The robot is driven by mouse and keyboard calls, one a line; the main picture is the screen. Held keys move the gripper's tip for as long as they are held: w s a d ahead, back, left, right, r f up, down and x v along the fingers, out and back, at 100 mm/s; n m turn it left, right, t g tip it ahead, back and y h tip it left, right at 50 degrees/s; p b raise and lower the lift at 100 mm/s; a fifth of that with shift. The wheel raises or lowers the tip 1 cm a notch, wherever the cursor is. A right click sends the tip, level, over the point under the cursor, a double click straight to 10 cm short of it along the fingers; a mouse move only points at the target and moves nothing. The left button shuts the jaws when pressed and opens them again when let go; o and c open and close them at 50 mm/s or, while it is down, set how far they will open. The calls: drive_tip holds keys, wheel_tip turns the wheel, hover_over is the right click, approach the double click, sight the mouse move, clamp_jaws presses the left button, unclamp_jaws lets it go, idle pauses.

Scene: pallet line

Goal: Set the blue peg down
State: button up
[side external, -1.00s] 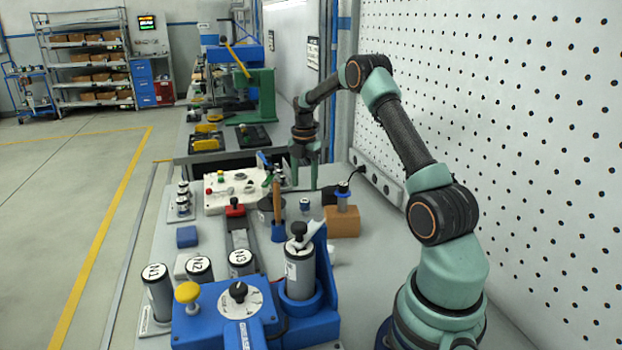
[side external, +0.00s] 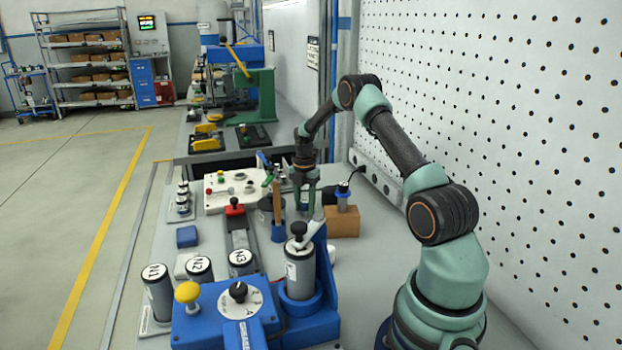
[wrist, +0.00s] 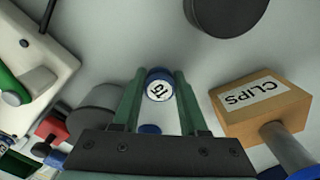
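The blue peg (wrist: 160,84) is short and round, with a white, numbered top. In the wrist view it sits between my two fingertips, which appear to touch it on both sides. In the side view the peg (side external: 304,206) is mostly hidden behind the fingers, at the grey bench top. My gripper (side external: 305,203) points straight down, and its green fingers look closed in on the peg. The gripper also shows in the wrist view (wrist: 160,76). Whether the peg's underside touches the bench is hidden.
A wooden-handled tool (side external: 277,200) stands close on the left. A white panel (side external: 232,190) lies behind it. A blue block (side external: 187,236) lies further left.

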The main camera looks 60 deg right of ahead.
clamp_jaws()
drive_tip(key=shift+w+d, duration=1.05)
drive_tip(key=shift+w, duration=0.3)
drive_tip(key=shift+w+d, duration=1.05)
drive_tip(key=shift+w, duration=0.3)
drive_tip(key=o, duration=0.7)
unclamp_jaws()
drive_tip(key=shift+r, duration=0.15)
wheel_tip(320, 180, up, 12)
